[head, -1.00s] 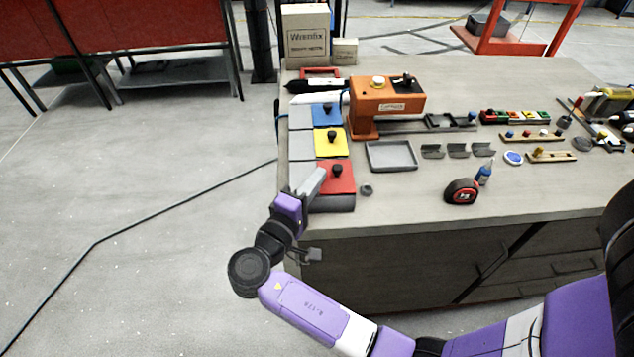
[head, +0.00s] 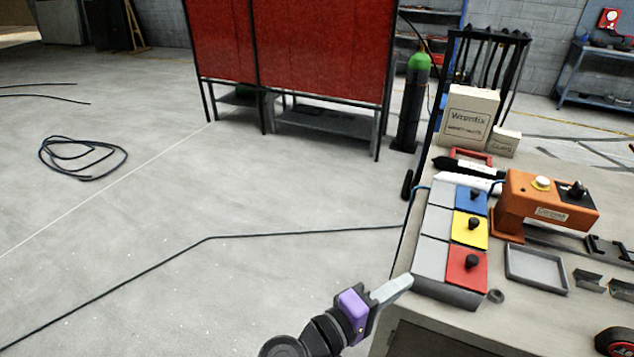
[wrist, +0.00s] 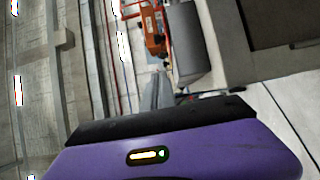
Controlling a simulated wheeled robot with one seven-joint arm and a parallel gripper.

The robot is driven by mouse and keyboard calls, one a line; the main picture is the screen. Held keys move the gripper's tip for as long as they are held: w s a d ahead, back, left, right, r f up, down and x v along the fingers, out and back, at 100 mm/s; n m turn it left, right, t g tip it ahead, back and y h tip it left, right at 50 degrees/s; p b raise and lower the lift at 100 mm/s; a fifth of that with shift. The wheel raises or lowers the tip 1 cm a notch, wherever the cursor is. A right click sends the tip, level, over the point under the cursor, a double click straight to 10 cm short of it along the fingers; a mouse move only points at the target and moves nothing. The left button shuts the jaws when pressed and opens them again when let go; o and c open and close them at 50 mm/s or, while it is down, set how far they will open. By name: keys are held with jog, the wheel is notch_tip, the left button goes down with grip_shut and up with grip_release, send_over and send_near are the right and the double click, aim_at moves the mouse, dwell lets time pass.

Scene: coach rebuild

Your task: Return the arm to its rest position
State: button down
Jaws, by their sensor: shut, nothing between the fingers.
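My gripper (head: 393,289) is at the lower middle of the head view, just left of the workbench's near-left corner. Its grey fingers are shut with nothing between them, and they point right toward the bench edge. The purple wrist (head: 354,309) is behind the fingers, and the rest of my arm runs off the bottom of the view. In the wrist view the purple housing (wrist: 180,155) fills the lower part, and the grey fingers (wrist: 158,92) extend beyond it.
The workbench (head: 420,325) carries a box with blue, yellow and red lids (head: 466,268) close to my gripper. An orange machine (head: 545,203) and grey tray (head: 537,270) stand farther right. A black cable (head: 210,238) crosses the open floor at left.

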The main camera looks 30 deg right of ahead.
jog(key=w+a+f+n+t+y, duration=0.4)
jog(key=w+a+n+t+y, duration=0.15)
jog(key=w+t, duration=0.4)
jog(key=s+a+f+t+y, duration=0.3)
jog(key=s+a+f+y, duration=0.3)
jog(key=y, duration=0.4)
jog(key=s+r+m+y, duration=0.1)
jog(key=s+r+m, duration=0.2)
jog(key=s, duration=1)
jog(key=s+r+m+y, duration=0.1)
jog(key=s+r+m, duration=0.2)
jog(key=s, duration=1.1)
notch_tip(320, 180, up, 3)
jog(key=shift+d+r+m, duration=0.15)
jog(key=shift+m, duration=0.2)
jog(key=shift+s+t+y, duration=0.1)
jog(key=shift+t+y, duration=0.15)
